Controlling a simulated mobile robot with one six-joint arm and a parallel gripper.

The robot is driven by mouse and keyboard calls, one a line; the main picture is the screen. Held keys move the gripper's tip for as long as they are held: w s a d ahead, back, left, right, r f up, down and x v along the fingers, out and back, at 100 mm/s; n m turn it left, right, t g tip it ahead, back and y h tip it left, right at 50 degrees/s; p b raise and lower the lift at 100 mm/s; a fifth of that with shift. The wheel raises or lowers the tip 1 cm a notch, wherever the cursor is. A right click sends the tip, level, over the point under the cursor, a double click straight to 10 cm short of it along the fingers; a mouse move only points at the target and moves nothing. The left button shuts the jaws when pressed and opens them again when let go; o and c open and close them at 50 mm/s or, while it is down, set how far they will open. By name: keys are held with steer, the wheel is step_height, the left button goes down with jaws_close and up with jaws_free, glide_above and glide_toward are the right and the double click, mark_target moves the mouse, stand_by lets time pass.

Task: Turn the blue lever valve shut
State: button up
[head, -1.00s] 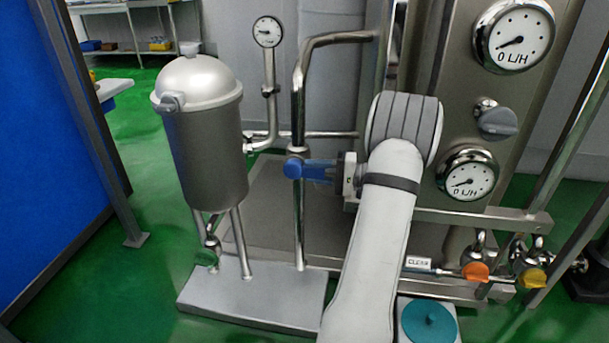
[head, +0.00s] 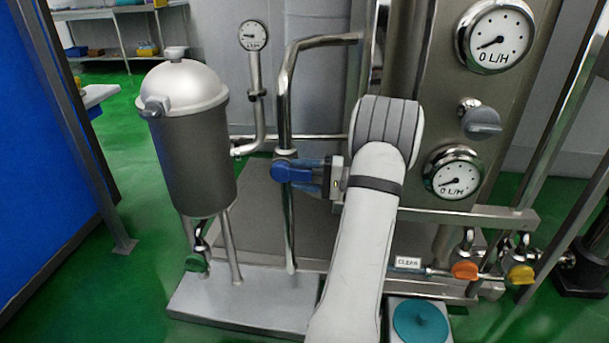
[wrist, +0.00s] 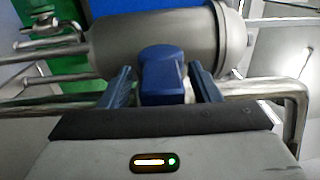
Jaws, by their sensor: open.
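The blue lever valve (head: 284,171) sits on the upright steel pipe, right of the steel tank, with its blue lever pointing right toward my gripper. My gripper (head: 312,176) comes in from the right at the lever's height. In the wrist view the blue lever (wrist: 163,78) stands between the two dark blue fingers of my gripper (wrist: 162,88). The fingers are open, with a gap seen on each side of the lever. The lever's far end and the valve body are partly hidden behind the fingers in the head view.
The steel tank (head: 192,150) stands left on a grey base plate (head: 240,297). Flow gauges (head: 494,38) and a grey knob (head: 481,120) are on the right panel. Orange (head: 465,270) and yellow (head: 521,274) handles are low right. A teal disc (head: 421,321) lies at the front.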

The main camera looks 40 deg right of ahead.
steer(key=shift+s+d+r, duration=0.1)
steer(key=shift+s+d, duration=0.1)
steer(key=shift+s, duration=0.05)
steer(key=p+v, duration=0.2)
steer(key=v, duration=0.5)
steer(key=shift+p, duration=0.3)
